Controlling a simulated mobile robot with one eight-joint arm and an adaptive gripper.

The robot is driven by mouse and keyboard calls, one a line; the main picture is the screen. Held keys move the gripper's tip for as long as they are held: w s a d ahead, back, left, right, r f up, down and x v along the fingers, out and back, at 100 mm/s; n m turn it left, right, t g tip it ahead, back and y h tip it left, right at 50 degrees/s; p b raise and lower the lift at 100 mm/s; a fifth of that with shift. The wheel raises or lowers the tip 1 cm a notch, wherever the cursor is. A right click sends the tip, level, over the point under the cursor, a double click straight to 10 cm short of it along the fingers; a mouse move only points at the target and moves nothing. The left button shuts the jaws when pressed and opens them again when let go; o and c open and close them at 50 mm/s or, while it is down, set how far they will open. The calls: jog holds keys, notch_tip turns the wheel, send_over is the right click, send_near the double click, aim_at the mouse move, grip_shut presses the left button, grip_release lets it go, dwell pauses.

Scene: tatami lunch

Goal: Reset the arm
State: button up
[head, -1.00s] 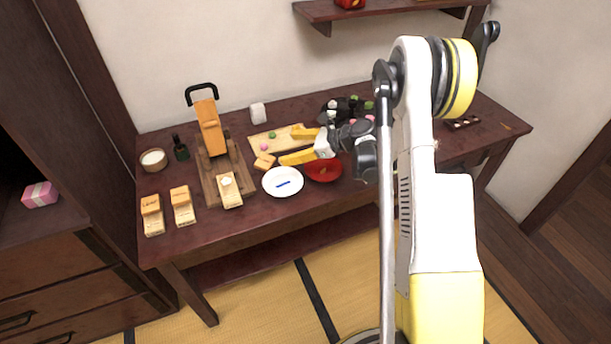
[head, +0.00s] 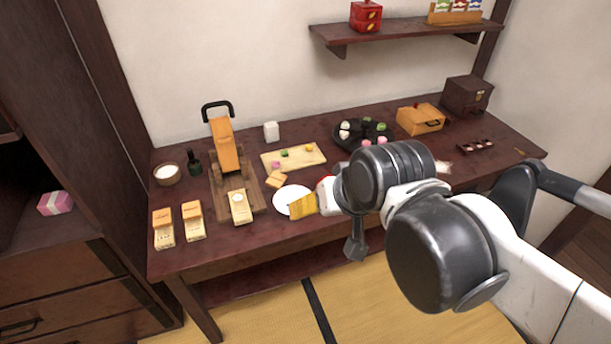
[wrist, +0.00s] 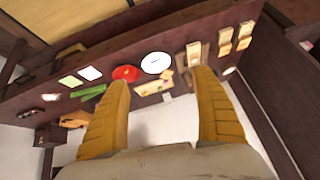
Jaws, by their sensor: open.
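My arm reaches in from the right side of the head view and partly hides the table (head: 247,242). My gripper (head: 304,204) has yellow fingers and shows in front of the white plate (head: 284,199) in the head view. In the wrist view my gripper (wrist: 163,100) has its two yellow fingers wide apart with nothing between them. The wrist view looks at the table from a tilted, turned-over angle, with the white plate (wrist: 156,63) and the red bowl (wrist: 125,73) beyond the fingers. In the head view my arm hides the red bowl.
A cutting board (head: 312,154) with small coloured pieces, a dark round tray (head: 347,143), a wooden stand with an orange block (head: 226,146) and several labelled boxes (head: 163,228) stand on the table. A shelf (head: 400,37) is on the wall above. A cabinet (head: 60,255) stands at left.

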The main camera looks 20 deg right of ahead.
jog(key=shift+s+d+f+n, duration=0.15)
jog(key=shift+s+n, duration=0.25)
jog(key=shift+s, duration=0.1)
jog(key=shift+s+d+f+n, duration=0.1)
jog(key=shift+s+n, duration=0.3)
jog(key=shift+s, duration=0.1)
dwell(0.5)
